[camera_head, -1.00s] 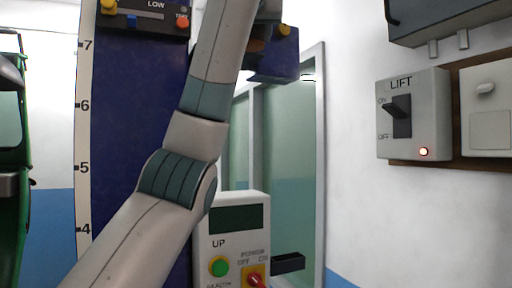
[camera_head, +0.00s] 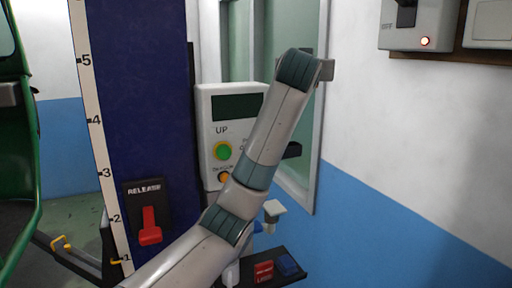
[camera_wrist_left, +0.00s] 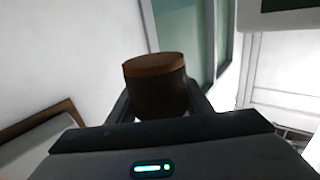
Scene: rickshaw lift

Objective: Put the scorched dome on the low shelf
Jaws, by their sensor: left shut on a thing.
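The scorched dome (camera_wrist_left: 155,85) is a dark rounded piece with a brown flat face, seen in the left wrist view. My left gripper (camera_wrist_left: 158,103) is shut on it, with a dark finger on either side. In the head view my left arm rises from the bottom and bends at the upper right; the gripper and dome are not clearly visible there. A low dark shelf (camera_head: 292,277) is at the bottom, partly behind my arm. My right gripper is not in view.
A blue column (camera_head: 140,100) with a height scale and red release lever (camera_head: 150,228) stands left. A grey control box (camera_head: 215,110) stands behind my arm. A green vehicle (camera_head: 15,150) is far left.

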